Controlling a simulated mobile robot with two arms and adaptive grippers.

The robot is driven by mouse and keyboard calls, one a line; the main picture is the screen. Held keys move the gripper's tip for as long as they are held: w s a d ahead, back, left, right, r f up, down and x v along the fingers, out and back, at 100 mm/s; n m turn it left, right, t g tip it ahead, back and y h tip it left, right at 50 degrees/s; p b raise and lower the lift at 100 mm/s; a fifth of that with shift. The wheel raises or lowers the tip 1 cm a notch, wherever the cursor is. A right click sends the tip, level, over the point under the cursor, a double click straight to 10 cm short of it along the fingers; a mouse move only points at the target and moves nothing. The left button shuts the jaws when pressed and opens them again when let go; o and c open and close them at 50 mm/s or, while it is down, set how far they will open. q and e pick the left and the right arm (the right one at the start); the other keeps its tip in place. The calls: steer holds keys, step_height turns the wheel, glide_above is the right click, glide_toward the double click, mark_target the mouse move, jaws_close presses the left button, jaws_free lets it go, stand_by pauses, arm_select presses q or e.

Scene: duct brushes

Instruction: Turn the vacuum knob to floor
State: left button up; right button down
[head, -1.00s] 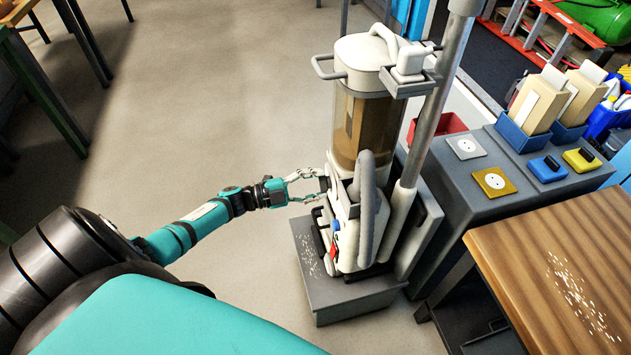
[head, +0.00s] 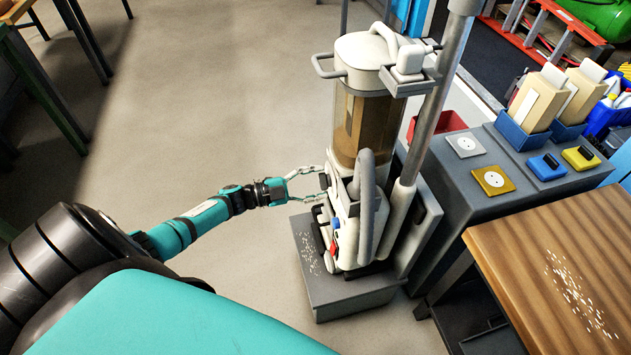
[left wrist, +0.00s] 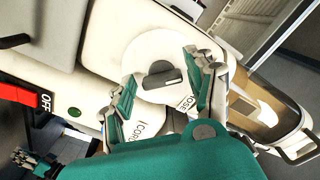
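The upright vacuum (head: 350,215) stands on a grey base in the head view. Its knob (left wrist: 162,75), a dark grip on a round white dial, faces my left wrist camera. Two labels at the dial's edge are partly covered; one seems to read HOSE (left wrist: 188,103), the other (left wrist: 150,127) is cut off. My left gripper (head: 318,183) is at the vacuum's side. In the left wrist view its fingers (left wrist: 165,88) are apart on either side of the knob, with gaps to the grip. What seems my right gripper (left wrist: 24,157) shows small at lower left.
A red OFF switch (left wrist: 22,95) and a green button (left wrist: 74,112) are beside the dial. A grey cabinet (head: 470,205) and wooden table (head: 535,265) stand right of the vacuum. The floor (head: 220,110) left of it is clear.

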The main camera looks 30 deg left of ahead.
arm_select(q)
steer(key=shift+o, duration=0.8)
steer(key=v, duration=1.2)
